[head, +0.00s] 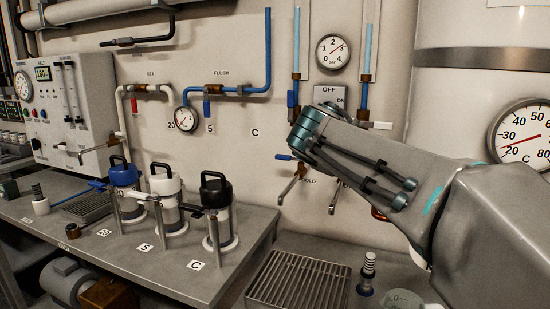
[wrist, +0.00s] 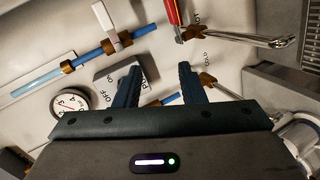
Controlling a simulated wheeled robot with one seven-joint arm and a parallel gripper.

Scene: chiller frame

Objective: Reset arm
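My gripper (wrist: 159,68) shows in the wrist view with its two dark fingers apart and nothing between them. It faces the wall panel, over the blue pipe near the COLD label. In the head view my arm (head: 385,175) reaches in from the right, bent up toward the wall. The gripper itself is hidden behind the arm's teal-ringed joint there. In the wrist view the OFF/ON switch box (wrist: 118,72) lies just left of the fingers. A red valve handle (wrist: 173,13) and a metal spout (wrist: 250,40) by the HOT label lie beyond them.
Canisters with a blue lid (head: 123,174), a white lid (head: 165,181) and a black lid (head: 215,190) stand on the left bench (head: 110,255). A drain grate (head: 298,282) lies below the spouts. A large tank (head: 480,100) with a dial stands at right.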

